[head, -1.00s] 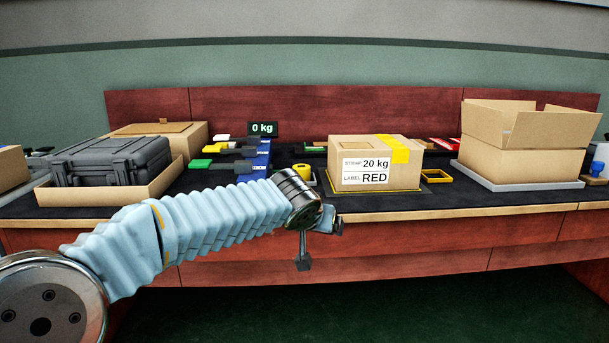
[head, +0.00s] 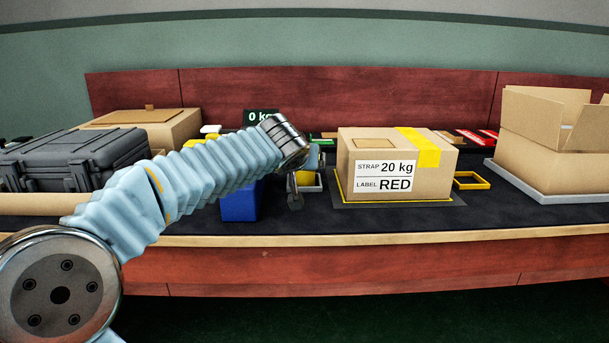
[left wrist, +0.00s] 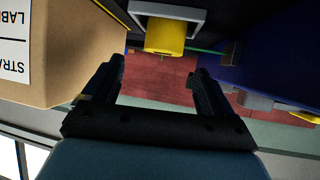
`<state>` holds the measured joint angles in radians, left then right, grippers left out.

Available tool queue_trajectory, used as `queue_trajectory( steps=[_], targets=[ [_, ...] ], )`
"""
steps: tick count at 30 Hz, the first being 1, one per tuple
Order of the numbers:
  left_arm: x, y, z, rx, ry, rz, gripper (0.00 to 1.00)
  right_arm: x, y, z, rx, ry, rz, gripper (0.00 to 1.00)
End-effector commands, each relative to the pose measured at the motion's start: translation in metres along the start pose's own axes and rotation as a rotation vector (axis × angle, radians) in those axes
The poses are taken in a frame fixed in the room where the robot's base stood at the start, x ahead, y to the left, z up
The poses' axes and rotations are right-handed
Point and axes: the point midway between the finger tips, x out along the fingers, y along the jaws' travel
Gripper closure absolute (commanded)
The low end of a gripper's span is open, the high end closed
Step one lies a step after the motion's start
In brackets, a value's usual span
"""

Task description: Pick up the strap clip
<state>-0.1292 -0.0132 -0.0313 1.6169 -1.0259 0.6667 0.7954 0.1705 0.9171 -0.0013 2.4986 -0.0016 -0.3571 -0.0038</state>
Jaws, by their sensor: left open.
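No item can be surely told as the strap clip. A yellow rounded piece (left wrist: 165,36) sits in a grey open holder (left wrist: 196,14) at the top middle of the left wrist view. In the head view the yellow piece (head: 308,178) is partly hidden behind my gripper, left of the labelled carton. My left gripper (head: 295,200) hangs over the table between a blue bin and the carton. In the left wrist view its two fingers (left wrist: 157,72) are apart with nothing between them. My right gripper is not in view.
The carton (head: 372,185) marked "STRAP 20 kg, LABEL RED" stands close right. The blue bin (head: 240,204) stands close left. A yellow frame (head: 471,181), an open box (head: 540,150) on a grey tray and a black case (head: 70,160) are farther out. The front table strip is mostly clear.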

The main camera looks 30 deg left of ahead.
Motion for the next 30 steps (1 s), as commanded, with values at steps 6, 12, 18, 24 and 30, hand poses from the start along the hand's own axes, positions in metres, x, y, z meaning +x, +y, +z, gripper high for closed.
queue_trajectory(
  steps=[6,12,18,24,30],
  targets=[
    [0.021,-0.001,0.001,0.0,0.0,-0.001,0.14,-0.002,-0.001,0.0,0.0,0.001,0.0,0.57],
    [0.051,-0.004,0.004,0.001,-0.002,-0.002,0.14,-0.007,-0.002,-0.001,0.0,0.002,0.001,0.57],
    [0.068,-0.004,0.004,0.0,0.0,0.0,0.14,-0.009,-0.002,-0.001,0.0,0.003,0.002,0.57],
    [0.068,-0.004,0.004,0.0,0.001,0.0,0.17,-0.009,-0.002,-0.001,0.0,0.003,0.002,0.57],
    [0.068,-0.004,0.004,0.0,0.0,0.001,0.48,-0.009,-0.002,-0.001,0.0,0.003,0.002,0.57]
  ],
)
